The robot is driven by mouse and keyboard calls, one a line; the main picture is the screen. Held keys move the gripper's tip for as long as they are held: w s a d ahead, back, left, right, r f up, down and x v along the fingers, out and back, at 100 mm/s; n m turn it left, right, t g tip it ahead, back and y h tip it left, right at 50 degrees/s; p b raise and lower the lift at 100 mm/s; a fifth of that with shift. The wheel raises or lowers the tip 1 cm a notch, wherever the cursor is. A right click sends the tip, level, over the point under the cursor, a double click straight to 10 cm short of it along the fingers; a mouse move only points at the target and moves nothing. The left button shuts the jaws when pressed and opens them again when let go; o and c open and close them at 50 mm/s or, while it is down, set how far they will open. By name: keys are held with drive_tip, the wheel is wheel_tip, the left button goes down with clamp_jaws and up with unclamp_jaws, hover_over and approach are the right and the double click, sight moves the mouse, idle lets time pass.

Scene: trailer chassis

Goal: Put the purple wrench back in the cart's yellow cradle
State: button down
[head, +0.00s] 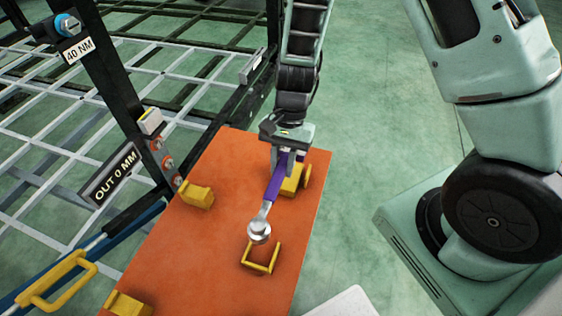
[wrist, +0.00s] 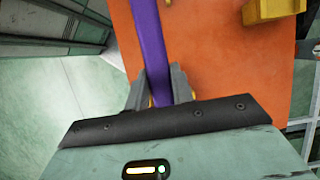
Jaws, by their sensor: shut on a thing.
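The purple wrench (head: 273,188) has a purple handle and a silver round head, which shows just behind the U-shaped yellow bracket (head: 262,270) on the orange cart top (head: 225,225). A yellow block with a rounded part (head: 293,183) sits under the handle end. The bracket and block look like the yellow cradle. My gripper (head: 284,160) is shut on the handle near its far end. In the wrist view the purple handle (wrist: 150,45) runs up between my fingers (wrist: 158,88). I cannot tell whether the wrench touches the cradle.
More yellow blocks sit along the cart's left edge (head: 197,195) and near corner (head: 128,304). A black frame post with labels and bolts (head: 110,95) stands left of the cart. A blue bar with a yellow handle (head: 55,282) lies at lower left.

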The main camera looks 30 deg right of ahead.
drive_tip(key=shift+r, duration=0.15)
drive_tip(key=shift+f+b, duration=3.9)
drive_tip(key=shift+f, duration=1.4)
drive_tip(key=c, duration=0.6)
unclamp_jaws()
drive_tip(key=shift+c, duration=0.2)
drive_tip(key=shift+r+p, duration=0.1)
drive_tip(key=shift+p, duration=0.25)
drive_tip(key=shift+r+p, duration=3.5)
drive_tip(key=shift+r, duration=0.45)
